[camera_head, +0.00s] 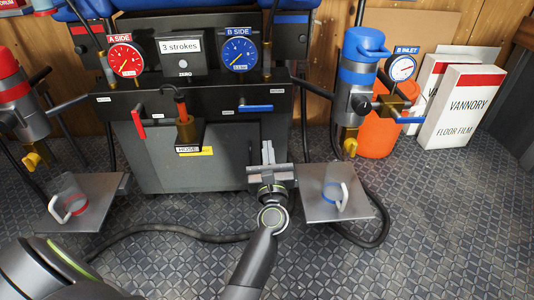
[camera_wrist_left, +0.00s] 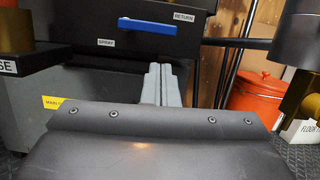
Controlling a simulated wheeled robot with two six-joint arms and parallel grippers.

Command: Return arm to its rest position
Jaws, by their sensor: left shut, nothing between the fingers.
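My left gripper (camera_head: 267,153) is shut and empty. It points away from me at the front of the grey machine cabinet (camera_head: 215,165), to the right of the yellow label. In the left wrist view its closed grey fingers (camera_wrist_left: 157,84) stand upright in the middle, below the blue spray lever (camera_wrist_left: 148,25). The same blue lever (camera_head: 256,108) shows in the head view, above and beyond the fingers. The gripper looks apart from it. My right gripper does not show in either view.
Clear jugs stand on a left tray (camera_head: 98,183) and a right tray (camera_head: 316,212), the right one close beside my gripper. A blue-capped pump (camera_head: 355,85), an orange bucket (camera_head: 378,132) and white boxes (camera_head: 462,105) stand at right. A black hose (camera_head: 150,229) crosses the floor.

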